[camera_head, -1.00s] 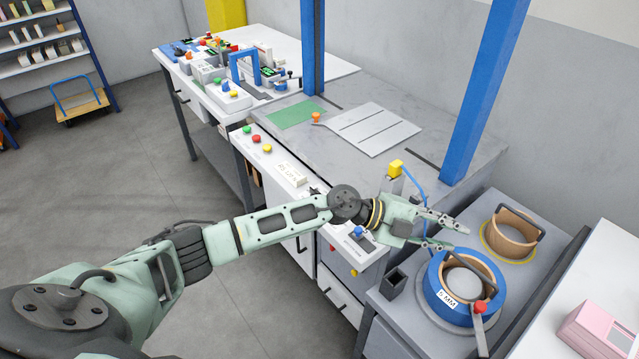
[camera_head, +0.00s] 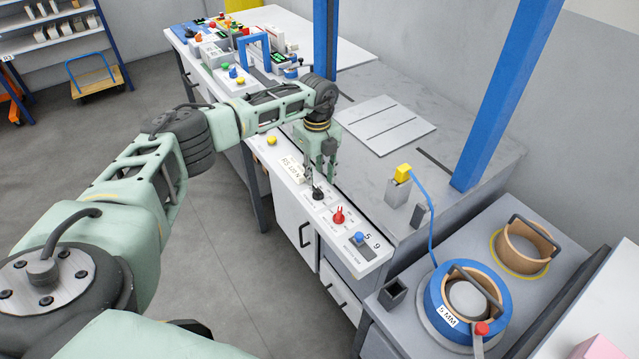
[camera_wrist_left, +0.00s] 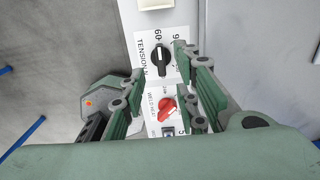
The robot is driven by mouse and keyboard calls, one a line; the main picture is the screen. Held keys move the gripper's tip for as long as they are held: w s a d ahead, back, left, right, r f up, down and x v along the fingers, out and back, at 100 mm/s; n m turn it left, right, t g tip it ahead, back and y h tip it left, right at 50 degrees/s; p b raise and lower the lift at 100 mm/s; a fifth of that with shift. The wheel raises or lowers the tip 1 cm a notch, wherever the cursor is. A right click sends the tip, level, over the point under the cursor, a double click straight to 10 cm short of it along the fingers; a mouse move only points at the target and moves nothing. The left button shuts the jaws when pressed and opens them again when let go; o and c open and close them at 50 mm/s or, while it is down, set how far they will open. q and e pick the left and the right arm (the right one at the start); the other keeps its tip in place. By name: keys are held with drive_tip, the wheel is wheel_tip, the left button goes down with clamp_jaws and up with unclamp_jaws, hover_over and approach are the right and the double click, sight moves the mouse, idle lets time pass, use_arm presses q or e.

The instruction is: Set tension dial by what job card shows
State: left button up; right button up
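The black tension dial (camera_head: 318,193) is on the sloping white control strip. In the left wrist view the dial (camera_wrist_left: 160,60) sits beside the printed word TENSION, with a 60 at its upper left and a partly hidden number at its upper right. Its white line points roughly up in that view. My left gripper (camera_head: 320,178) points down just above the dial. My right gripper is out of view.
A red knob (camera_head: 338,215) is close beside the dial and also shows between the fingers in the wrist view (camera_wrist_left: 167,108). A blue knob (camera_head: 359,238) and a yellow button (camera_head: 271,140) are on the same strip. A blue ring (camera_head: 436,294) marked 5 MM stands at right.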

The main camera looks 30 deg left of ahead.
sight(318, 189)
use_arm(q)
wheel_tip(318, 189, down, 4)
drive_tip(key=shift+f, duration=0.85)
drive_tip(key=c, duration=0.7)
clamp_jaws()
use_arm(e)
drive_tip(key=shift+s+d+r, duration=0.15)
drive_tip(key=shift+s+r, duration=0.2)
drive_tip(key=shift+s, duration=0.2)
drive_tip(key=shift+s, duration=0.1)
